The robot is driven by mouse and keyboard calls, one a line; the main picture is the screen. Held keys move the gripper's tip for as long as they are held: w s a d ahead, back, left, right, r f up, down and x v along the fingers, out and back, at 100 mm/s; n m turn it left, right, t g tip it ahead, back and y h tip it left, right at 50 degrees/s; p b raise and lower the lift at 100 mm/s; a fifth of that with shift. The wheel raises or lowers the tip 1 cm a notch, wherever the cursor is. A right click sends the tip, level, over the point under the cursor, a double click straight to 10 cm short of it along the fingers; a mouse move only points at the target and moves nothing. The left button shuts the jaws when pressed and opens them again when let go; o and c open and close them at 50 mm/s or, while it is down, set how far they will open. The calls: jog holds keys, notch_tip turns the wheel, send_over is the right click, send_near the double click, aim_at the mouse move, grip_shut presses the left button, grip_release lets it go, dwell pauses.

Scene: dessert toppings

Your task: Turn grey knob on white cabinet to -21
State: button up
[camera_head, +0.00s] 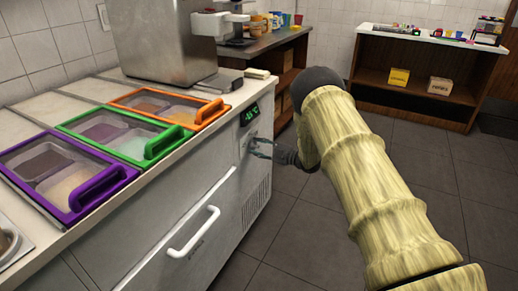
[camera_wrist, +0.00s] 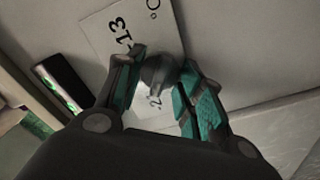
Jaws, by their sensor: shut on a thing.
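The white cabinet (camera_head: 228,192) stands at the left in the head view, with a dark digital display (camera_head: 249,114) near the top of its right part. The display also shows in the wrist view (camera_wrist: 62,84); its exact reading is unclear. In the wrist view the grey knob (camera_wrist: 157,73) sits between the two teal-lined fingers of my gripper (camera_wrist: 163,62), which is shut on it. A pale dial plate (camera_wrist: 100,32) behind it shows "-13" and a degree sign; another mark is partly hidden. In the head view my gripper (camera_head: 262,149) is at the cabinet front and the knob is hard to make out.
Purple (camera_head: 75,212), green (camera_head: 110,162) and orange (camera_head: 178,122) framed lids lie on the cabinet top. A white door handle (camera_head: 193,232) juts out below. A steel machine (camera_head: 165,45) stands behind. The tiled floor to the right is clear up to a wooden counter (camera_head: 440,62).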

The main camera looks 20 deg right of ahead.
jog(key=shift+d+n, duration=0.1)
jog(key=shift+n, duration=0.5)
jog(key=o, duration=1)
jog(key=shift+o, duration=0.2)
jog(key=v, duration=1.2)
